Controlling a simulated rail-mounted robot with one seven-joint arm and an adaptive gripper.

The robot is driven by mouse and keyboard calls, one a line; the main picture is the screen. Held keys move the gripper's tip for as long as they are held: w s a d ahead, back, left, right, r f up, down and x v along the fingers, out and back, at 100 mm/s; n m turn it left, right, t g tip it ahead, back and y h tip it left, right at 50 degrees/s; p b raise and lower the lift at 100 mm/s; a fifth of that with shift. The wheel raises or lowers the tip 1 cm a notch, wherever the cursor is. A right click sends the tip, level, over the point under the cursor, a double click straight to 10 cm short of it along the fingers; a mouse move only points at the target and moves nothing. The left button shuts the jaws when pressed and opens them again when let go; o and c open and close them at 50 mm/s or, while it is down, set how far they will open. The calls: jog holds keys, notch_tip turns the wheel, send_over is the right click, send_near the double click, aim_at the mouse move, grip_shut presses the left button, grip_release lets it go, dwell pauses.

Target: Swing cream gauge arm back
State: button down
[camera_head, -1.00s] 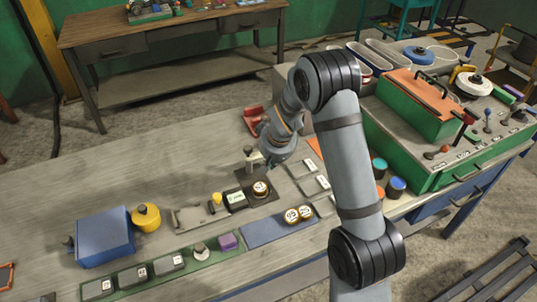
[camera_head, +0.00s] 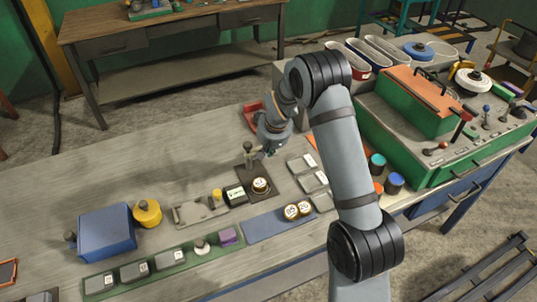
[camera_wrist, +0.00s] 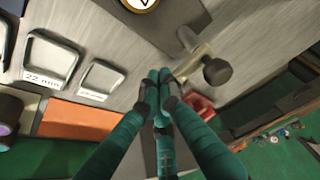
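The cream gauge arm (camera_head: 249,159) stands on a dark plate (camera_head: 247,193) on the bench, with a dark knob on top. In the wrist view the cream arm (camera_wrist: 192,64) extends to a dark round knob (camera_wrist: 217,72), just right of my fingertips. My gripper (camera_head: 264,152) is low beside the arm, on its right in the head view. In the wrist view my gripper (camera_wrist: 158,76) has its teal fingers together with nothing visible between them. Whether a fingertip touches the cream arm I cannot tell. A round labelled disc (camera_head: 260,185) sits on the dark plate.
A red piece (camera_head: 252,113) lies behind my gripper. Grey-framed blocks (camera_head: 302,163) lie to the right. The bench's left back is clear.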

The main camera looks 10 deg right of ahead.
jog(key=shift+w, duration=0.1)
jog(key=s+d+r+b, duration=0.1)
jog(key=s+r+b, duration=0.3)
jog(key=s+r, duration=0.3)
jog(key=shift+d+v, duration=0.25)
jog(key=shift+v, duration=0.95)
jog(key=shift+w, duration=0.1)
jog(key=shift+w+a+f+p, duration=0.3)
jog(key=shift+w+f+p, duration=0.65)
jog(key=shift+f, duration=0.55)
jog(key=shift+w+a+f+p, duration=0.3)
jog(key=shift+w+f+p, duration=0.3)
jog(key=shift+w+f, duration=0.75)
jog(key=shift+w+a+f+p, duration=0.3)
jog(key=shift+w+f+p, duration=0.55)
jog(key=shift+f, duration=0.85)
